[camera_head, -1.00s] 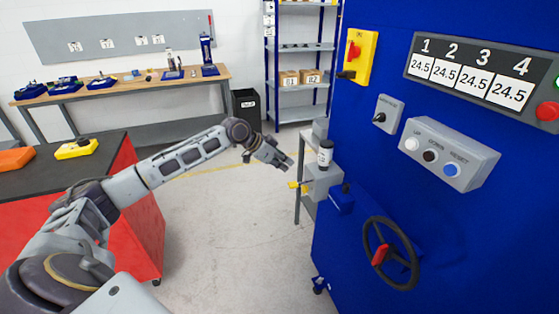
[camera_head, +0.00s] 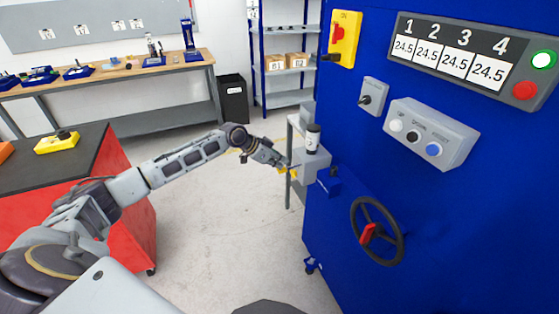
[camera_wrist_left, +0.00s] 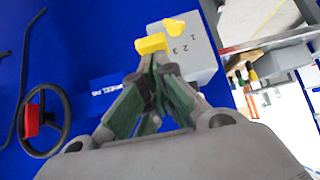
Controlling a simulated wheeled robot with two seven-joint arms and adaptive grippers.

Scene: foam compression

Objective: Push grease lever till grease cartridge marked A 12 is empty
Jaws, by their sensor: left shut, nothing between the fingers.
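The grease cartridge (camera_head: 313,138) is a small white cylinder with a dark top, upright on a grey box (camera_head: 312,165) at the blue machine's left side. Its marking is too small to read. Yellow lever parts (camera_head: 284,171) stick out left of the box. My left gripper (camera_head: 284,163) is shut and empty right beside them. In the left wrist view, the gripper's fingertips (camera_wrist_left: 156,58) are at a yellow lever (camera_wrist_left: 151,44), on or just behind it; contact is unclear. The grey box there (camera_wrist_left: 195,58) bears the numbers 1, 2, 3. My right gripper is out of view.
The blue machine (camera_head: 460,230) fills the right, with a handwheel (camera_head: 377,231), button box (camera_head: 431,133) and display (camera_head: 462,50). A red cabinet (camera_head: 130,205) stands left. A shelf (camera_head: 288,60) and workbench (camera_head: 110,78) are behind.

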